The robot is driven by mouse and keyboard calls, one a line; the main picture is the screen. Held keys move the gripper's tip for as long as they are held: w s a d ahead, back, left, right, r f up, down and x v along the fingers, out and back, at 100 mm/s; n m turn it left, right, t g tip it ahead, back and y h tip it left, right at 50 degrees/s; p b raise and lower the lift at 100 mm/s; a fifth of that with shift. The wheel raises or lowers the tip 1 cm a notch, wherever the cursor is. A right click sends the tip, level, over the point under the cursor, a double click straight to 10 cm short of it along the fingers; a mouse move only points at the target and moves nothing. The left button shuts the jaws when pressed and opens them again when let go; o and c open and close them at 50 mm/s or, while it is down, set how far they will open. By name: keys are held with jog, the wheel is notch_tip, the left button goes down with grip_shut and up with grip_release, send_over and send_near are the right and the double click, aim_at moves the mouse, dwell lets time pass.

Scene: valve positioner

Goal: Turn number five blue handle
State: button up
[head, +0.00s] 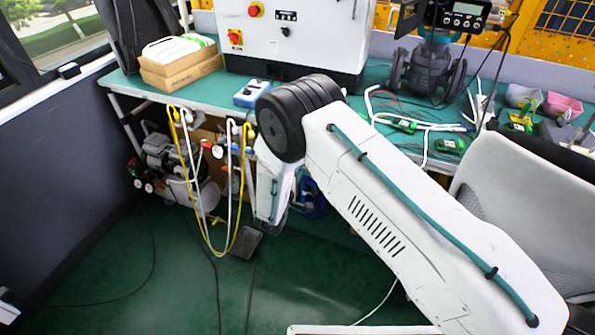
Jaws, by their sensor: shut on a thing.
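A row of small valves with yellow and white hoses (187,165) runs under the front edge of the green bench. A small blue handle (217,151) shows in this row, just right of a red one (206,143). My arm's black elbow and white lower link cover the right part of the row, so any handles there are hidden. No number can be read on the handles. My lower arm link hangs down in front of the bench. My gripper's fingers are hidden behind my own arm, and what they touch cannot be seen.
The green bench (130,82) carries a white control box (290,35), cardboard boxes (180,68), a blue-and-white device (251,93) and a grey valve body (428,72). A compressor (165,158) stands below. A grey chair (530,190) is at right. Green floor is clear at lower left.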

jog(key=shift+f, duration=0.1)
jog(key=o, duration=1)
jog(key=v, duration=0.8)
dwell(0.5)
grip_shut()
dwell(1.5)
